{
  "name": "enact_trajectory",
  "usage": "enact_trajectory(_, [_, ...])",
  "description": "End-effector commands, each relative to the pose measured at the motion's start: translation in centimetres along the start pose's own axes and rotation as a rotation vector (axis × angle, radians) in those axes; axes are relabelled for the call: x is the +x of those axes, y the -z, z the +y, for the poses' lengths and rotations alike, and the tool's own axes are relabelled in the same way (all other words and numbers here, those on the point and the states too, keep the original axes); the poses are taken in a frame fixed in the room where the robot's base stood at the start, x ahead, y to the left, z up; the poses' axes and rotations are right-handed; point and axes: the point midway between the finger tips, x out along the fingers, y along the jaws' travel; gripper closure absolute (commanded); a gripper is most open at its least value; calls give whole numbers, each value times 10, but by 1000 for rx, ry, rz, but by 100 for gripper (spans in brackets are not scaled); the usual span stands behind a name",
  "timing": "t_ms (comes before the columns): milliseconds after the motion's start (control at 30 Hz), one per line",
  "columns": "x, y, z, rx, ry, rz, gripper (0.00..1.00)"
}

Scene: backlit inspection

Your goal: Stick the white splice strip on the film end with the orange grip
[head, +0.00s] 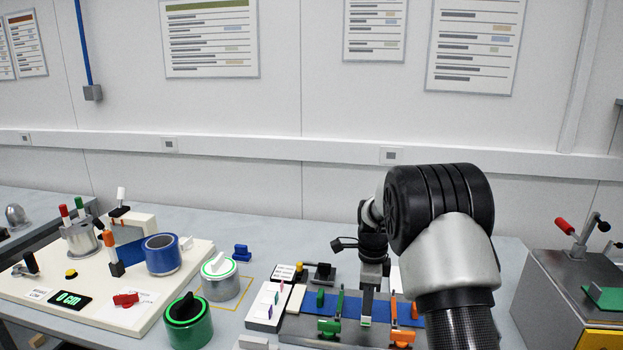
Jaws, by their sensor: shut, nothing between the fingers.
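My gripper (368,297) points down over the splicing block (290,326) at centre right. It is shut, with no object visible in it; I cannot tell whether its tips touch the block. Blue film (345,304) lies across the block, with green upright pieces on its left part and orange upright pieces (393,307) on its right part. An orange clamp (402,337) sits at the block's front right, a green clamp (329,328) left of it. A white block with small coloured tabs (267,304) stands at the left end. I cannot pick out the white splice strip with certainty. My arm hides the block's right end.
A grey metal box (575,300) is at right.

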Motion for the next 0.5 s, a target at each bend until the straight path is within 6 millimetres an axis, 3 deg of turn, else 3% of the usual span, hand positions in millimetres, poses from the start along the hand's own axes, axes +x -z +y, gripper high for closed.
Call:
enact_trajectory(267, [-2,0,0,0,0,0,100])
enact_trajectory(500, [-20,0,0,0,0,0,100])
